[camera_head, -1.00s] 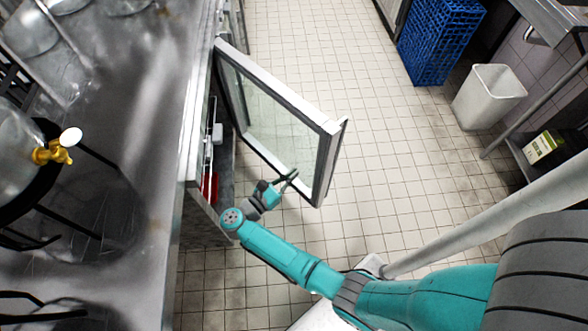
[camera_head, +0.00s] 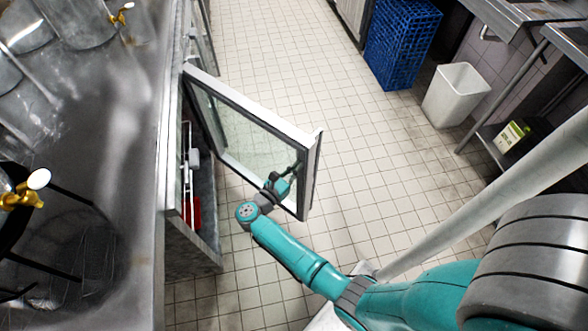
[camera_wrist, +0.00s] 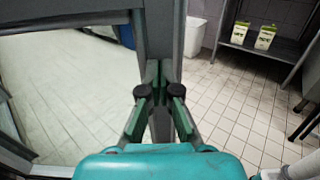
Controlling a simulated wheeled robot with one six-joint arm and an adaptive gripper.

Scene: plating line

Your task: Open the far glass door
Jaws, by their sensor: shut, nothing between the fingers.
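The glass door (camera_head: 248,108) has a pale metal frame. It stands swung out from the steel cabinet (camera_head: 190,262) on the left, over the tiled aisle, with the cabinet's inside partly showing. In the wrist view the fingers of my gripper (camera_wrist: 162,92) are closed together with nothing held. The dark upright of the door frame (camera_wrist: 163,35) is right ahead of the fingertips; whether they touch it I cannot tell.
Blue crates (camera_head: 402,42) and a white bin (camera_head: 456,95) stand across the aisle on the right. A low shelf there holds a green-and-white carton (camera_head: 512,135). A steel counter (camera_head: 110,150) runs along the left. The tiled floor (camera_head: 370,165) between is clear.

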